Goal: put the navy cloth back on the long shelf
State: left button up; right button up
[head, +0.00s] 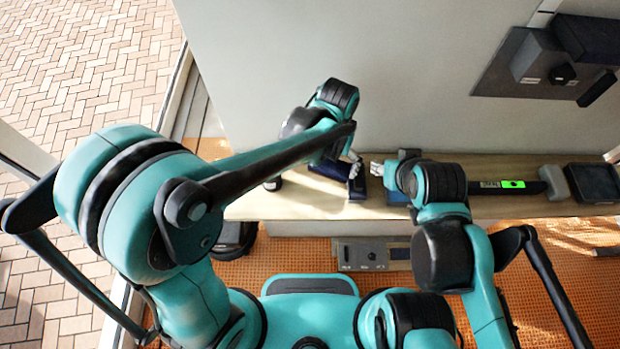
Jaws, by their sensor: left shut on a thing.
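The long shelf (300,207) is a pale wooden board along the grey wall. My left gripper (353,169) is over its left half, with the fingers shut on a dark navy thing, which looks like the navy cloth (333,170). The cloth is at or just above the board; I cannot tell whether it touches. It is partly hidden by my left arm and fingers. My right gripper (380,168) is just to the right, over the shelf, pointing left. Its fingers are small and partly hidden, so their opening is unclear.
A dark bar with a bright green patch (513,184), a grey block (554,182) and a dark tray (594,183) occupy the shelf's right part. A grey case (370,254) is below the shelf. A dark panel with boxes (502,77) is on the wall.

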pick_arm(q)
send_over(310, 187)
notch_tip(310, 187, down, 3)
jog(key=shift+w+f+b, duration=0.1)
jog(key=shift+f+b, duration=0.05)
jog(key=shift+b, duration=0.15)
notch_tip(310, 187, down, 4)
jog(key=shift+b, duration=0.55)
jog(key=shift+c, duration=0.9)
jog(key=o, duration=0.9)
jog(key=shift+c, duration=0.2)
